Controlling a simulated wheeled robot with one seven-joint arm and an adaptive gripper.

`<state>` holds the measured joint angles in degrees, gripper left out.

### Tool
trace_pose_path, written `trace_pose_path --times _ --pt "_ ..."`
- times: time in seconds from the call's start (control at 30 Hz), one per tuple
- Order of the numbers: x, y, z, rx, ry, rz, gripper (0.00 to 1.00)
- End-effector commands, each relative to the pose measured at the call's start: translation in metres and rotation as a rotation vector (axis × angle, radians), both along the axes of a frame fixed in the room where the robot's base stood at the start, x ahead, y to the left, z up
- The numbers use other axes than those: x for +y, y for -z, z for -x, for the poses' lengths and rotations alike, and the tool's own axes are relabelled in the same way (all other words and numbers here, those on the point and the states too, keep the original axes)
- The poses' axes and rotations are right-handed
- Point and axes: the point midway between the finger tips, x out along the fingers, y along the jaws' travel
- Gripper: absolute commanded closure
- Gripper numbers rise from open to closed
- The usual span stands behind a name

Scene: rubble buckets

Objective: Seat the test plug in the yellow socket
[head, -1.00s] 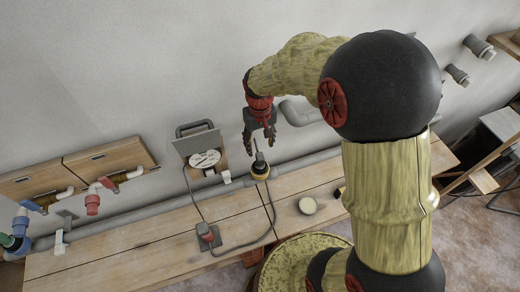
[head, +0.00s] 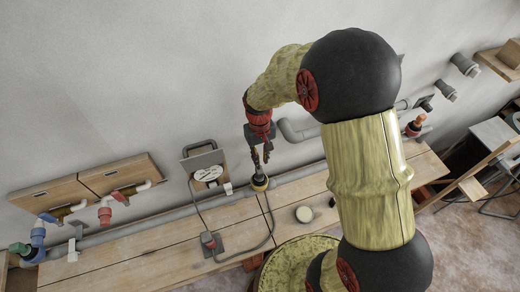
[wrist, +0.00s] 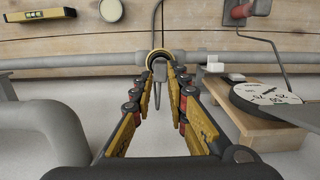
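The yellow socket appears to be the dark round fitting with a yellow collar (head: 259,183) at the back of the bench. It also shows in the wrist view as a yellow-rimmed ring (wrist: 160,55) just beyond the fingertips. My gripper (head: 262,158) points down right above it. In the wrist view the fingers (wrist: 160,76) are drawn in around a slim grey upright piece (wrist: 158,94), which looks like the test plug.
A board with a white dial (head: 208,173) stands left of the gripper. A grey pipe (head: 160,220) runs along the wall behind the bench (head: 150,252). A round pale pot (head: 304,214) stands to the right.

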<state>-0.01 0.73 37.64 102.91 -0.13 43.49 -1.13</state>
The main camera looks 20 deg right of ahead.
Motion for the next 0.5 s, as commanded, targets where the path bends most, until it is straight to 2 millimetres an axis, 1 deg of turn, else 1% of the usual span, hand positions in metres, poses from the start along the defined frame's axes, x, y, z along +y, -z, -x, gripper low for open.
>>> trace_pose_path --times 0.03,0.07,0.17,0.23,0.37,0.5 --pt "0.000 -0.006 0.001 0.003 -0.009 -0.001 0.89" --pt "0.000 -0.006 0.002 0.004 -0.016 -0.002 0.91" --pt "0.000 -0.001 0.001 -0.006 -0.041 -0.005 0.96" --pt "0.000 0.006 -0.002 -0.025 -0.068 -0.006 1.00" --pt "0.000 0.013 -0.014 -0.075 -0.108 -0.007 1.00" --pt "0.000 0.018 -0.017 -0.083 -0.122 -0.007 1.00"
